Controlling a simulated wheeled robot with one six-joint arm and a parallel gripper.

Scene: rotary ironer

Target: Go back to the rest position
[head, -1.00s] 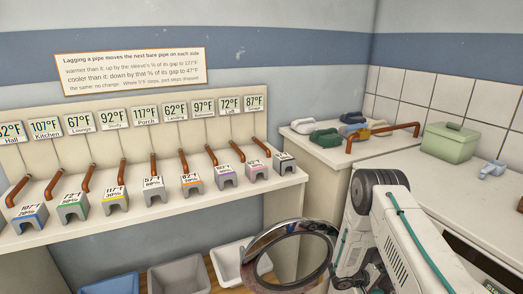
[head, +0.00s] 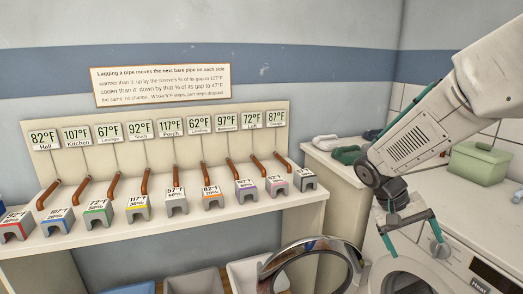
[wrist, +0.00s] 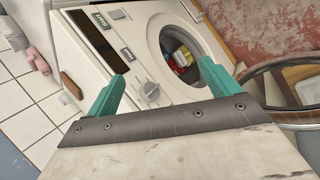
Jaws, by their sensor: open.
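My gripper (head: 405,218) is at the right in the head view, with its two teal fingers spread in front of the white machine (head: 390,272). In the wrist view my gripper (wrist: 165,88) is open, with nothing between its fingers. Beyond the fingers there, the machine's front (wrist: 133,50) shows a knob (wrist: 149,92) and an open round drum with colourful items inside. My arm comes in from the upper right of the head view and hides part of the counter behind it.
The open round door (head: 312,250) sticks out left of the machine. A shelf (head: 170,230) holds several grey sleeves below brown pipes and temperature cards. Bins (head: 195,284) stand under it. A green box (head: 478,163) is on the right counter.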

